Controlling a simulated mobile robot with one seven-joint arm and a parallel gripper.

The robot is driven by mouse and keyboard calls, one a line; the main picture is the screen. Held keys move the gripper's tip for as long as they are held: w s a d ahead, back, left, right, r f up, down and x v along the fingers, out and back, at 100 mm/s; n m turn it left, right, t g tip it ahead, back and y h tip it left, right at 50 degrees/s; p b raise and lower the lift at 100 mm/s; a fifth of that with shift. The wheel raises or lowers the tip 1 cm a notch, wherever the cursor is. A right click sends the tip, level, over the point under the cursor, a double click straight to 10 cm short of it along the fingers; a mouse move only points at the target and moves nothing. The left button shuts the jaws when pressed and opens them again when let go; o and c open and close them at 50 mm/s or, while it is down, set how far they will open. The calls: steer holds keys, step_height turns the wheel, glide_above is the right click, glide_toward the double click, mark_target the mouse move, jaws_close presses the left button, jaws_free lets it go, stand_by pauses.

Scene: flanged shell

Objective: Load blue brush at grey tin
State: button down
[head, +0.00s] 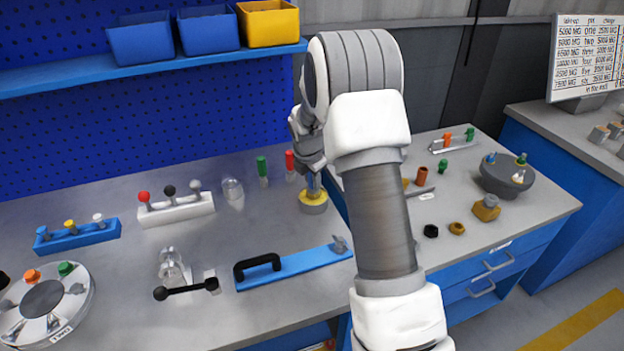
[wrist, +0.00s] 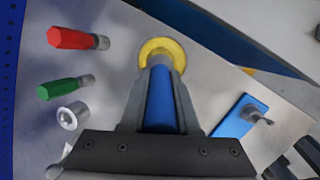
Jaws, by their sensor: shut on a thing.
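My gripper (head: 312,176) is shut on an upright blue piece, taken as the blue brush (wrist: 160,98); it shows as a small blue part below the jaws in the head view (head: 313,185). Its lower end meets a round yellow piece (head: 313,204), seen as a yellow ring in the wrist view (wrist: 152,47). I cannot tell whether the brush stands in it or just above it. No piece is clearly a grey tin; a dark grey round container (head: 500,181) on the right bench holds small coloured pieces.
A blue board with a black handle (head: 292,268) lies in front. Several small parts lie on the right bench. My arm hides part of the bench.

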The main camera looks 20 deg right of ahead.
steer(key=shift+r+p, duration=2.35)
steer(key=shift+r, duration=1.05)
steer(key=shift+a+f, duration=0.1)
steer(key=shift+s+a, duration=0.15)
steer(key=shift+a, duration=0.05)
steer(key=s+a+f+m+g, duration=0.2)
steer(key=s+a+m, duration=0.3)
steer(key=s+m, duration=0.3)
steer(key=s+a+f+m+g, duration=0.2)
steer(key=s+a+m+g, duration=0.2)
steer(key=s+m, duration=0.5)
steer(key=a+m, duration=0.2)
steer(key=m, duration=0.3)
steer(key=shift+g+h, duration=0.3)
